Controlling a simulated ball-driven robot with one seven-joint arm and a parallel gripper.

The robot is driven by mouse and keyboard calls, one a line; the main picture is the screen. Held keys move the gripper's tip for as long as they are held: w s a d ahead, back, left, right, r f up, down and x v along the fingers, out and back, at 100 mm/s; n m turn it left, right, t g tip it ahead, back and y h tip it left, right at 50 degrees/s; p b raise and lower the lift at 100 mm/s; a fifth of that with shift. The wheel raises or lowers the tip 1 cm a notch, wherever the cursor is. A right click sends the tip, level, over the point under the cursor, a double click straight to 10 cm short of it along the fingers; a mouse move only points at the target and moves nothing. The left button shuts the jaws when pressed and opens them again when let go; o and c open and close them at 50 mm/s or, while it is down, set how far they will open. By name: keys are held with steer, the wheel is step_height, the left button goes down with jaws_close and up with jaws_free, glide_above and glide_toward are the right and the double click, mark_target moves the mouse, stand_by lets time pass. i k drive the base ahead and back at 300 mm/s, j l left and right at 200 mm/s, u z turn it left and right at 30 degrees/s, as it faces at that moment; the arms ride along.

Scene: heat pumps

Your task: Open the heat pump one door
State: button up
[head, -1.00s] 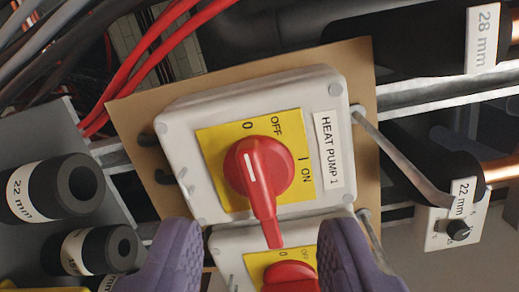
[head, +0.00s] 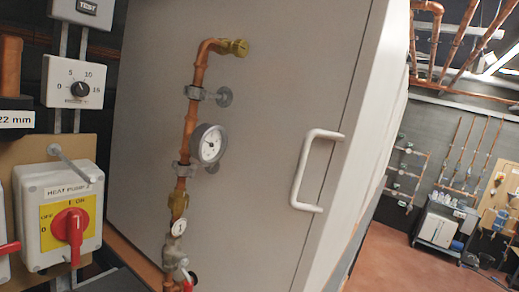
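A large grey cabinet panel (head: 270,90) fills the middle of the view, tilted in the picture. A white bar handle (head: 300,172) stands near its right edge, and I see no gap that shows it open. No label shows on this panel, so I cannot tell if it is the heat pump one door. A rotary switch box (head: 60,212) at lower left has a red knob on a yellow plate. Its label reads HEAT PUMP and a numeral that looks like 2. My gripper is out of view, and nothing touches the handle.
A copper pipe (head: 191,125) with a round gauge (head: 208,144) and valves runs in front of the panel, left of the handle. A dial box (head: 77,85) is at upper left. Red-brown floor (head: 390,250) lies open at right, with a distant bench (head: 437,226).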

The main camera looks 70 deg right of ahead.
mark_target(380, 70)
steer(key=z, duration=2.15)
steer(key=k+l, duration=0.4)
steer(key=i+j, duration=0.4)
